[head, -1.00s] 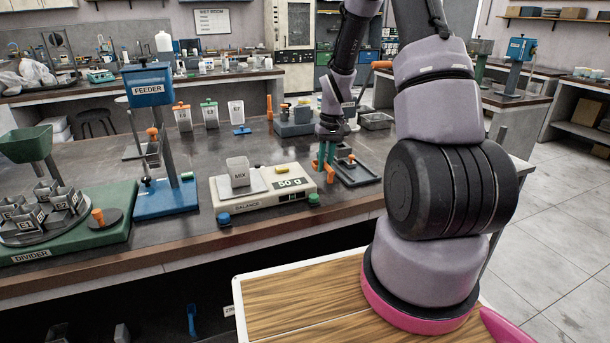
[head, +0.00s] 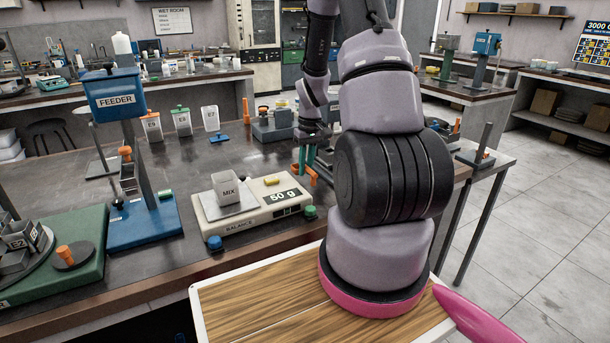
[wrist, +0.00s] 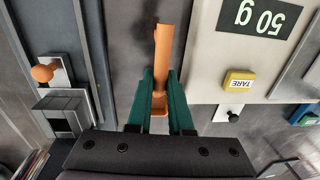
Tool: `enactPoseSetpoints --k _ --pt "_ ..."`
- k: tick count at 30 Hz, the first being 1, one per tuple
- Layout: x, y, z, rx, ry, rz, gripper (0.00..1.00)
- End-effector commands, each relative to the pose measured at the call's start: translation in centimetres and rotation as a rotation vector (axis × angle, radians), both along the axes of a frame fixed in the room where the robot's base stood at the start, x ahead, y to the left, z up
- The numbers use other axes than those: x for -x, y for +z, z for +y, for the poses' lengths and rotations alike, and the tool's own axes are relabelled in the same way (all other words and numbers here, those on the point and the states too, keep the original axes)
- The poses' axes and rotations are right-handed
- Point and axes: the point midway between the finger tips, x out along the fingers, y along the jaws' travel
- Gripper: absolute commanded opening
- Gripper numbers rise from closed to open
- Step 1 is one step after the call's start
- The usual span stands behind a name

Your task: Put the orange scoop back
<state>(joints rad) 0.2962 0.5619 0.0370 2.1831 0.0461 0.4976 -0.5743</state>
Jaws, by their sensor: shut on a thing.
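The orange scoop (wrist: 163,55) is held between the green fingers of my gripper (wrist: 161,85) in the wrist view. Its long orange handle points up the picture. In the head view the gripper (head: 304,160) hangs low over the bench, just right of the balance. Part of the orange scoop (head: 313,178) shows by its fingertips. Whether the scoop touches the bench cannot be told. My arm covers the bench behind and to the right of the gripper.
The balance (head: 260,216), reading 50 g, bears a grey MIX cup (head: 229,189). The blue feeder (head: 115,95) stands left, the green divider base (head: 75,260) at far left.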

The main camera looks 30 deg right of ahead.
Motion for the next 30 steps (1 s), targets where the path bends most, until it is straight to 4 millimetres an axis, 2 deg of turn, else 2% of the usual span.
enactPoseSetpoints --k 3,5,15,16,18,30 --pt "0.1 -2.0 0.0 -0.002 0.0 0.005 0.0" --pt "0.1 -2.5 0.0 -0.001 0.0 0.003 0.0" --pt "0.0 -2.9 0.0 -0.001 0.0 0.002 0.0" --pt "0.0 -2.9 0.0 -0.001 0.0 0.002 0.22" --pt "0.0 -2.9 0.0 0.0 0.0 0.001 0.49" --pt "-0.1 -2.3 0.0 0.001 0.0 -0.001 0.49"
